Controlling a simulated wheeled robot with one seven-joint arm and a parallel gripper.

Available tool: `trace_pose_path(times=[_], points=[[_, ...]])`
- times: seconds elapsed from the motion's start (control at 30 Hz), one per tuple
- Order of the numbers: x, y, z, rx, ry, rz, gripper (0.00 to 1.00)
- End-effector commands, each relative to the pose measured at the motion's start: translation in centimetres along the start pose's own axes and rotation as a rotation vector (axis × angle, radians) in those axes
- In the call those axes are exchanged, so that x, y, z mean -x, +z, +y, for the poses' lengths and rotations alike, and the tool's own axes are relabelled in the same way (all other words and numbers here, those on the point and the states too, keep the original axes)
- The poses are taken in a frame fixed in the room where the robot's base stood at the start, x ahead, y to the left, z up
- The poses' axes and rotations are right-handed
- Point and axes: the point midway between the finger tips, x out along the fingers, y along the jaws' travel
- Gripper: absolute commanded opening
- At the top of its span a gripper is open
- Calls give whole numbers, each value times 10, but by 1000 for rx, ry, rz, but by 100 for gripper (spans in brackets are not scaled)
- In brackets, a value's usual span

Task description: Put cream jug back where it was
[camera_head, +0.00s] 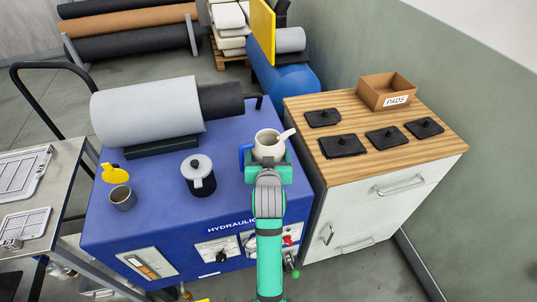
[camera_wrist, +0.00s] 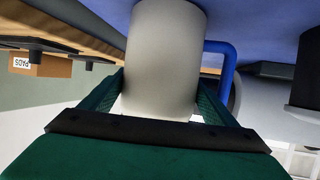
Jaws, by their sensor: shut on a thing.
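The cream jug (camera_head: 267,146) has a pale cream body, a blue handle on its left and a light utensil-like piece leaning out of its top to the right. My gripper (camera_head: 266,172) is shut on the jug at the right part of the blue hydraulic unit's top (camera_head: 160,225). In the wrist view the jug body (camera_wrist: 165,60) stands between both green fingers, with the blue handle (camera_wrist: 229,70) beside it. I cannot tell whether the jug's base touches the blue top.
A black pot with a grey lid (camera_head: 198,175), a grey cup (camera_head: 123,198) and a yellow object (camera_head: 114,173) stand on the blue top. A large grey cylinder (camera_head: 150,110) lies behind. The wooden cabinet top (camera_head: 365,165) at right holds several dark pads and a PADS box (camera_head: 386,92).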

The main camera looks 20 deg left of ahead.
Motion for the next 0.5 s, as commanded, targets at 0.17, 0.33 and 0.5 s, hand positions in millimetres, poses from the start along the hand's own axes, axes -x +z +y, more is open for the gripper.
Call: trace_pose_path(times=[0.17,0.33,0.5], points=[[-1,2,0,0,0,0,100],[-1,2,0,0,0,0,100],[1,-2,0,0,0,0,100]])
